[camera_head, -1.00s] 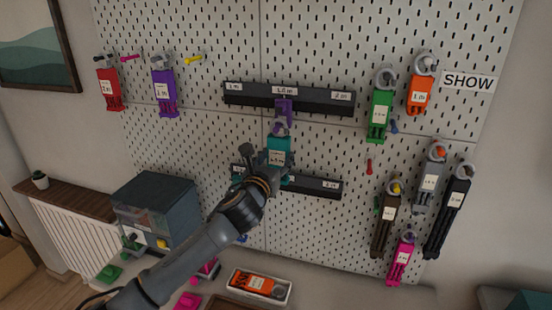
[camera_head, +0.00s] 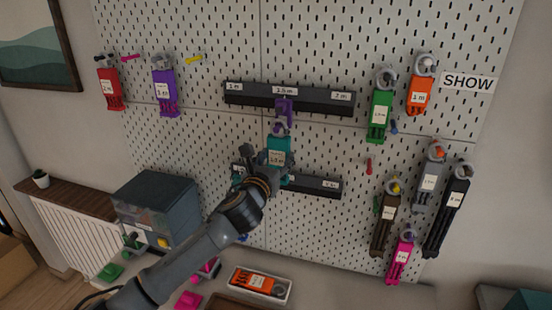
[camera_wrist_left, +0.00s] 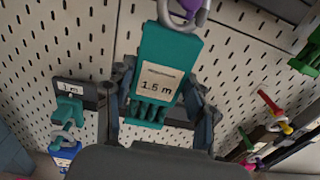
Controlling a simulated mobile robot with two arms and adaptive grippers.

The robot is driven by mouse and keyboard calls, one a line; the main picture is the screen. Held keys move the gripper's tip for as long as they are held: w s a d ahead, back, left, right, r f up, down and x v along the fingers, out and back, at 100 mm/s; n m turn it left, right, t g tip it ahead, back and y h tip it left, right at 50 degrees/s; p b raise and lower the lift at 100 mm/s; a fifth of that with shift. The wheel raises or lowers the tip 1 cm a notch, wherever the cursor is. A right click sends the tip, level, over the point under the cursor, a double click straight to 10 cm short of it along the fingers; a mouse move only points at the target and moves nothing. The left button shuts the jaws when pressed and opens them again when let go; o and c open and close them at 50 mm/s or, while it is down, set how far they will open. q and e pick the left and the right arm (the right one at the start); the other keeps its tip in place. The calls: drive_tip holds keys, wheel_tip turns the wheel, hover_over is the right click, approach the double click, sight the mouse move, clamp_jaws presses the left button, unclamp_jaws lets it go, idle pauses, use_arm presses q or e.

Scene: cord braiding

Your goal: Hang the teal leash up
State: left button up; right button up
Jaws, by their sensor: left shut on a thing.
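The teal leash (camera_head: 280,147) is a flat bundle with a "1.5 m" tag and a grey ring at its top. It hangs nearly upright in front of the pegboard, just below the upper black rail (camera_head: 320,101). Its ring is at the purple hook (camera_head: 284,106) under the rail's 1.5 m label; I cannot tell whether it is fully over the hook. My left gripper (camera_head: 267,174) is shut on the lower part of the leash. In the left wrist view the teal leash (camera_wrist_left: 170,55) sits between the fingers (camera_wrist_left: 158,108). My right gripper is out of view.
Green (camera_head: 379,115) and orange (camera_head: 419,95) leashes hang right, red (camera_head: 109,90) and purple (camera_head: 165,92) left. A white tray (camera_head: 287,294) is below.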

use_arm(q)
drive_tip(key=shift+f, duration=0.15)
idle(0.5)
drive_tip(key=o, duration=1.3)
drive_tip(key=o, duration=0.3)
drive_tip(key=shift+s, duration=0.1)
drive_tip(key=shift+p+v, duration=1.15)
drive_tip(key=shift+v, duration=0.3)
drive_tip(key=p+v, duration=0.1)
drive_tip(key=v, duration=0.2)
